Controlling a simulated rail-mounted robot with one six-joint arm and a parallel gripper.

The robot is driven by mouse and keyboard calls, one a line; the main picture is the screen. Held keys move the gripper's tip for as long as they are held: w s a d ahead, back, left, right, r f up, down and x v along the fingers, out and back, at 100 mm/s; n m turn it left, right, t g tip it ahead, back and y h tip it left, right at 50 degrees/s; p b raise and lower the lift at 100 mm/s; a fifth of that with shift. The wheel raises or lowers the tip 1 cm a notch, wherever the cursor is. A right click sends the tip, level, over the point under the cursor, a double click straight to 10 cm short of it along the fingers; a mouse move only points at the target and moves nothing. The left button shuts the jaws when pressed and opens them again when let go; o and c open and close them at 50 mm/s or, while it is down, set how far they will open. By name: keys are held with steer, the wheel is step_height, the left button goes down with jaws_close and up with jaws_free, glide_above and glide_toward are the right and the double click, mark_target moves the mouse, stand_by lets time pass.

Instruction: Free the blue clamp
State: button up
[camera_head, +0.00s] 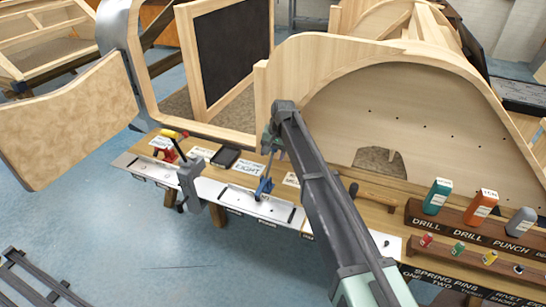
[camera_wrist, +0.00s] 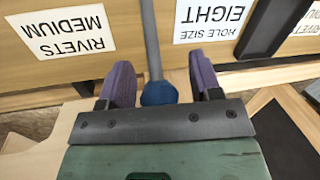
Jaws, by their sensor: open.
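The blue clamp (camera_head: 263,188) is on the front edge of the wooden bench, with its grey bar rising toward my gripper (camera_head: 270,142). In the wrist view, my gripper (camera_wrist: 161,78) is open, with its two purple fingers apart. The round blue end (camera_wrist: 158,94) of the clamp's grey bar (camera_wrist: 150,45) lies between the fingers, with a visible gap on each side. The clamp's lower part is not clear in the wrist view, and my gripper hides its top in the head view.
A red clamp (camera_head: 167,153) with a yellow top and a grey clamp-like tool (camera_head: 190,180) are to the left. A black tray (camera_head: 225,157) is nearby. A large wooden bodyframe (camera_head: 360,105) stands close behind my arm. Bottles (camera_head: 481,208) in a wooden rack are at right.

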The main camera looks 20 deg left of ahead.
jaws_close()
steer(key=shift+w+f+b, duration=0.2)
steer(key=shift+f+b, duration=0.05)
steer(key=shift+b, duration=0.05)
stand_by(0.5)
steer(key=shift+w+d+f+b, duration=0.1)
steer(key=shift+w+f+b, duration=0.3)
steer(key=shift+f+b, duration=0.3)
steer(key=shift+w+f+b, duration=0.35)
steer(key=shift+f+b, duration=0.35)
steer(key=shift+w+f+b, duration=0.15)
steer(key=shift+f+b, duration=0.55)
steer(key=shift+f, duration=0.05)
steer(key=shift+w+f+b, duration=0.1)
steer(key=shift+f+b, duration=0.6)
steer(key=shift+f, duration=0.05)
jaws_free()
